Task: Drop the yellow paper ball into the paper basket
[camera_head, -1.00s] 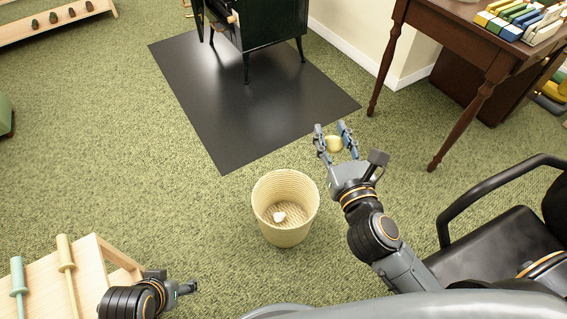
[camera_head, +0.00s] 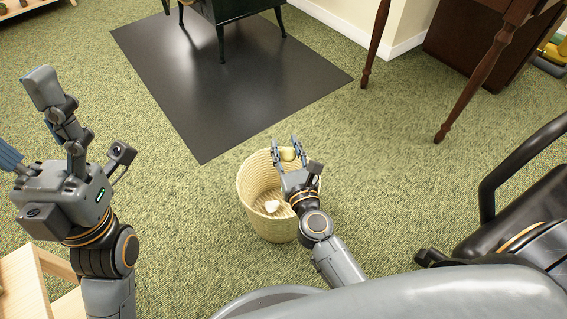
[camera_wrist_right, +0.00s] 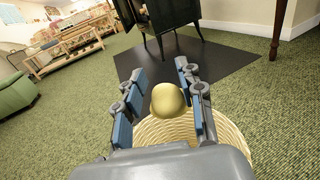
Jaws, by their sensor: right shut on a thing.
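The yellow paper ball (camera_head: 287,154) is held between the fingers of my right gripper (camera_head: 286,148). The ball also shows in the right wrist view (camera_wrist_right: 168,100), against the right finger. The woven cream paper basket (camera_head: 256,185) stands upright on the carpet. My right gripper and the ball overlap the basket's far right rim in the head view; in the wrist view the basket (camera_wrist_right: 234,150) shows below and behind the ball. A white crumpled piece (camera_head: 272,206) lies inside the basket. My left gripper (camera_head: 22,120) is raised at the left, fingers spread and empty.
A dark floor mat (camera_head: 230,90) with a dark green stove (camera_head: 225,8) lies beyond the basket. A black chair (camera_head: 520,190) stands at the right, near a wooden table's legs (camera_head: 475,80). A light wooden piece (camera_head: 22,285) is at lower left. Carpet around the basket is clear.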

